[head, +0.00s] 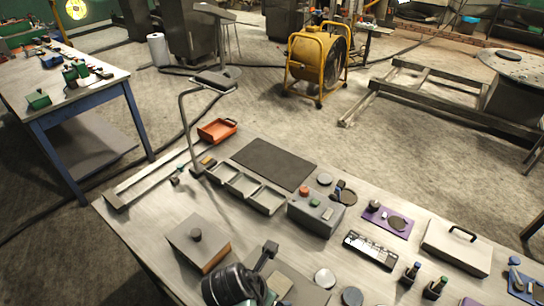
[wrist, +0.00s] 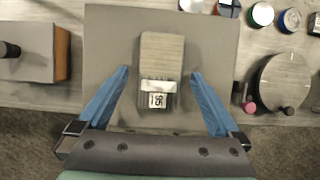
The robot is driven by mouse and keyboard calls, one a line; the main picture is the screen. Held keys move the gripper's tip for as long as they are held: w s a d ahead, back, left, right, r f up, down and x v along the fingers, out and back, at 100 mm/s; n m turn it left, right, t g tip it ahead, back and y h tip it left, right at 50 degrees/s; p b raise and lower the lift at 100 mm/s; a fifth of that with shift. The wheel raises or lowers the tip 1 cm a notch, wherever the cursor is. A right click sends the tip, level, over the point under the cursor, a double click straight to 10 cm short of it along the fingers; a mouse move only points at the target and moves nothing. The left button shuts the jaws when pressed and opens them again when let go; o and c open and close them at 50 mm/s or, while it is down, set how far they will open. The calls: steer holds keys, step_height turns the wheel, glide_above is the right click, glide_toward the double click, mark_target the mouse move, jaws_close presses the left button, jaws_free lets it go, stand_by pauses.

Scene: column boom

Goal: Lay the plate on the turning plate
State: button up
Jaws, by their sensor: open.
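The plate (wrist: 162,55), a narrow brushed-grey rectangle with a white printed label at its near end, lies on a larger grey square pad (wrist: 105,40) in the wrist view. My gripper (wrist: 160,73) is open, its two blue fingers spread either side of the plate with a gap on both sides. A round light-grey disc (wrist: 285,75), seemingly the turning plate, is at the right, with pink and black knobs at its near left. Nothing lies on the disc.
A box with a black knob (head: 198,243) stands left of the pad; it also shows in the wrist view (wrist: 30,55). Small round tins (head: 325,278) lie right of the pad. A grey control box (head: 316,213) and a lidded case (head: 456,248) stand farther off.

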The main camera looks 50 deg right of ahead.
steer(key=shift+d+f, duration=0.1)
steer(key=shift+f, duration=0.2)
jaws_close()
steer(key=shift+w+r, duration=0.1)
steer(key=shift+r, duration=0.05)
